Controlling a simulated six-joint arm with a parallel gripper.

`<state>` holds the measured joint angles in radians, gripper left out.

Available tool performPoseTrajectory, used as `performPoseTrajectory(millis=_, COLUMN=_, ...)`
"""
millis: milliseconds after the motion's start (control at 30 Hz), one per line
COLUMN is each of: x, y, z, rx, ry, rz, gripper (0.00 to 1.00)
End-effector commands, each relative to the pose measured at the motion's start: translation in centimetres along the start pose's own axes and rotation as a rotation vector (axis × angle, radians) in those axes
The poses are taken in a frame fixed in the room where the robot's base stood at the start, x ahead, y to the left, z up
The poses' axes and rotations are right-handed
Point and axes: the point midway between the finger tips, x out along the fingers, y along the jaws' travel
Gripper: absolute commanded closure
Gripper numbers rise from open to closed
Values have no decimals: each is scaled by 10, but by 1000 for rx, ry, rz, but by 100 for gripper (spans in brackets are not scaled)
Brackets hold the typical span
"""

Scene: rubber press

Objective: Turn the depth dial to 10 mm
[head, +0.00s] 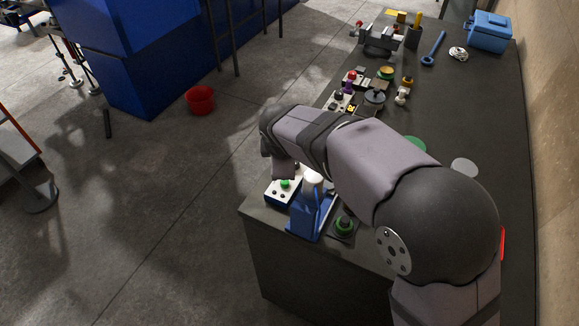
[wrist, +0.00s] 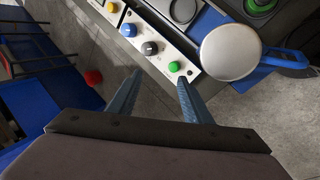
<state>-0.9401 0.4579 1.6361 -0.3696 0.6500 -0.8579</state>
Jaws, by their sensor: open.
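A white control panel (wrist: 158,60) lies ahead of my gripper in the wrist view. In the head view the panel (head: 272,192) is partly hidden behind my arm, and the fingers are hidden.
A blue press (head: 306,220) with a round silver top (wrist: 231,52) stands close beside the panel. A green-ringed black piece (head: 344,226) sits nearby on the dark bench (head: 475,120). Several small parts and a vise (head: 380,40) stand farther along. A red bucket (head: 200,100) is on the floor.

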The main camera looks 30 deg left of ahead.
Motion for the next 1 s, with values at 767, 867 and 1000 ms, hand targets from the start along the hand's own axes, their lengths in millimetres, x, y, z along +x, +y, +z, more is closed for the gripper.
performPoseTrajectory(millis=767, x=83, y=-6, z=-33, rx=-1047, ry=-871, rz=83, gripper=55)
performPoseTrajectory(millis=867, x=83, y=-5, z=-32, rx=-1049, ry=-874, rz=83, gripper=55)
performPoseTrajectory(millis=1000, x=87, y=-2, z=-28, rx=-1048, ry=-873, rz=82, gripper=55)
